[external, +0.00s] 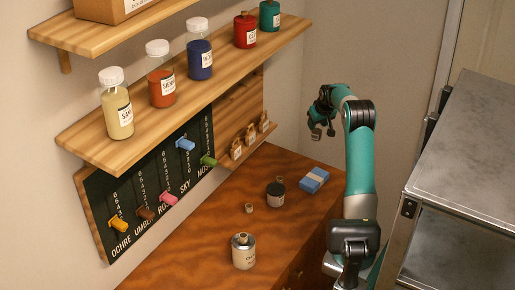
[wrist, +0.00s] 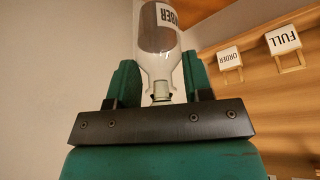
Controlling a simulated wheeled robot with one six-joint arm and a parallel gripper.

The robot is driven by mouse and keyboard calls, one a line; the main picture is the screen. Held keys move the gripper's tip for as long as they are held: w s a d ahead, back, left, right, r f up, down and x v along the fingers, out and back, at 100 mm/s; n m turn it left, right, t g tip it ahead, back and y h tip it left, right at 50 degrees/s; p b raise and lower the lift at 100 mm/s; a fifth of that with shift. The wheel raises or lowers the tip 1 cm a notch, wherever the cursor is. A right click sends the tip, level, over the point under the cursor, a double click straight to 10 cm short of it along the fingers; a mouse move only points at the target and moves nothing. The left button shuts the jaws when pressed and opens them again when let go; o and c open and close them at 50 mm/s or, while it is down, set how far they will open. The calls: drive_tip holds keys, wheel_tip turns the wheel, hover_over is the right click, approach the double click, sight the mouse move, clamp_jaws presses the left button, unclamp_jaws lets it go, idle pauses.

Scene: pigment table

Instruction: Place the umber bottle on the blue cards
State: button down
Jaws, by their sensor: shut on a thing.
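My gripper (external: 323,119) is raised above the back right of the table in the external view. In the wrist view my gripper (wrist: 160,82) is shut on the umber bottle (wrist: 158,40), a clear bottle with brownish-grey contents and a label whose visible letters end in "BER". Its narrow neck points toward the palm between the two green fingers. In the external view the bottle (external: 316,131) is small and partly hidden at the fingertips. The blue cards (external: 314,180) lie as a small stack with a pale band on the table, below the gripper and apart from the bottle.
A dark jar (external: 275,194) stands left of the cards, with a small cork-like piece (external: 249,206) beside it. The wall shelf (external: 190,108) holds several jars. A grey metal cabinet (external: 470,150) stands at the right.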

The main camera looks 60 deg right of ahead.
drive_tip(key=shift+s+d+r, duration=0.1)
drive_tip(key=shift+s+d, duration=0.15)
drive_tip(key=shift+d, duration=0.25)
wheel_tip(320, 180, down, 20)
drive_tip(key=p, duration=0.2)
drive_tip(key=shift+d+r+p, duration=0.1)
drive_tip(key=shift+r+p, duration=0.05)
drive_tip(key=shift+p, duration=0.15)
drive_tip(key=c, duration=0.5)
unclamp_jaws()
drive_tip(key=shift+c, duration=0.2)
